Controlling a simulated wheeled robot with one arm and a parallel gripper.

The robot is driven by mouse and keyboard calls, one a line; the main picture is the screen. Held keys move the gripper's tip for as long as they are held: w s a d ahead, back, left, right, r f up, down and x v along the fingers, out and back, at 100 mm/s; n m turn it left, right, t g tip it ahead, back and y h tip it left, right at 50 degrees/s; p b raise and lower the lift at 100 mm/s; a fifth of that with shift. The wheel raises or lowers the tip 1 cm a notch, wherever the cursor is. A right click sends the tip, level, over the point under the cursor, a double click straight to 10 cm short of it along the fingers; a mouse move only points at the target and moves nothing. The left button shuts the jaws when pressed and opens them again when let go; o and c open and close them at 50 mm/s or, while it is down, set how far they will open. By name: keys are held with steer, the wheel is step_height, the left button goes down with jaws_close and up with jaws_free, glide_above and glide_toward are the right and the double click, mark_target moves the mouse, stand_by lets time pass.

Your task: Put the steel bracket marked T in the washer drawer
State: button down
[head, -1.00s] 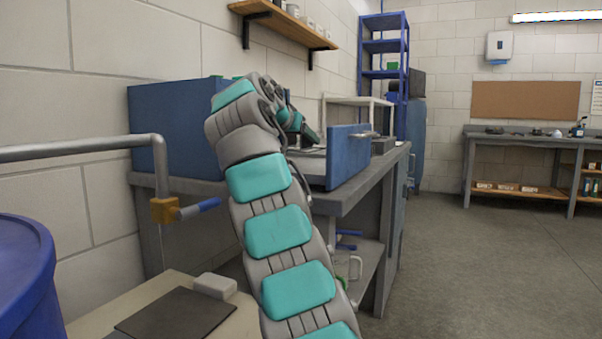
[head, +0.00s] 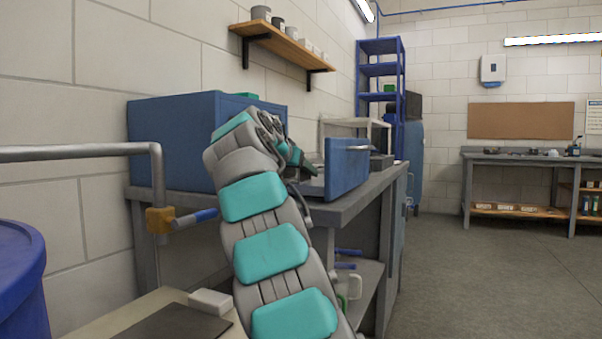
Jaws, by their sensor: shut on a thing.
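A blue drawer front (head: 347,166) with a metal handle stands pulled out from the blue cabinet (head: 180,140) on the grey workbench. I take it for the washer drawer, but no label is readable. My gripper (head: 303,166) is small, dark and partly hidden by my own arm links. It is between the cabinet and the drawer front, low and close to the open drawer. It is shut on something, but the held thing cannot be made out. The steel bracket marked T is not distinguishable, and the drawer's inside is mostly hidden.
The grey workbench (head: 352,202) runs along the left wall. A metal rail (head: 80,152) with a blue-handled valve (head: 195,220) is at left, near a blue drum (head: 18,275). A wooden wall shelf (head: 285,44) hangs above. The floor (head: 480,280) at right is clear.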

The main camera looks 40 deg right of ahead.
steer(key=shift+f, duration=0.15)
steer(key=shift+c, duration=0.6)
jaws_free()
steer(key=p+v, duration=0.1)
steer(key=v, duration=1.1)
steer(key=shift+r, duration=0.2)
